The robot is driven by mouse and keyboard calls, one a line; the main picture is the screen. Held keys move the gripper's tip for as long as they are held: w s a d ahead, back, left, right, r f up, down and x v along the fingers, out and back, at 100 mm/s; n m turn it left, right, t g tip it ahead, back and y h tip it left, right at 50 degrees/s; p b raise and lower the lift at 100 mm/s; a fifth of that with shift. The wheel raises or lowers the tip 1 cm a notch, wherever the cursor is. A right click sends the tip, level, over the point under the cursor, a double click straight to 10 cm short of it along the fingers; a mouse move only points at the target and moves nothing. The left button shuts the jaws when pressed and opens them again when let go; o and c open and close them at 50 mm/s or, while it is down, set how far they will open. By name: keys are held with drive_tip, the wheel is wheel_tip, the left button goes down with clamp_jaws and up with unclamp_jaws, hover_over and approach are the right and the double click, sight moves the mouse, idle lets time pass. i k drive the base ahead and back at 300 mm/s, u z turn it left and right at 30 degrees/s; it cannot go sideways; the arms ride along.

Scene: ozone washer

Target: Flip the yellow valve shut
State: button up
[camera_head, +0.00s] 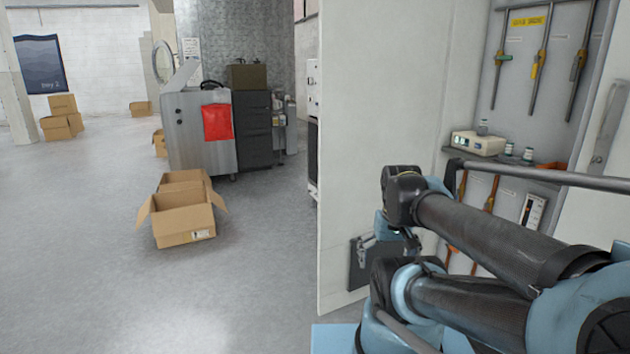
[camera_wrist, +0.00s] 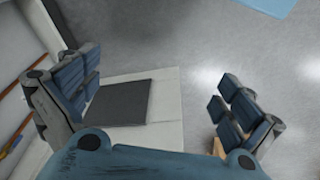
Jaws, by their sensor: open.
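The yellow valve (camera_head: 537,66) is a small yellow handle on the middle of several grey vertical pipes at the upper right of the head view, under a yellow label. It does not show in the wrist view. My gripper (camera_wrist: 155,93) is open and empty in the wrist view, its two blue-grey padded fingers wide apart. The gripper points toward the floor and a pale panel, away from the valve. In the head view my arm reaches in from the right, below and left of the valve, and mostly hides the gripper.
A large white door panel (camera_head: 385,120) stands open left of the pipe cabinet. A white instrument box (camera_head: 478,143) and small jars sit on a shelf below the pipes. Orange-handled pipes lie lower down. An open cardboard box (camera_head: 184,222) stands on the clear floor at left.

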sight(534, 68)
drive_tip(key=u, duration=0.75)
drive_tip(key=k, duration=0.85)
drive_tip(key=z, duration=0.75)
drive_tip(key=i, duration=1)
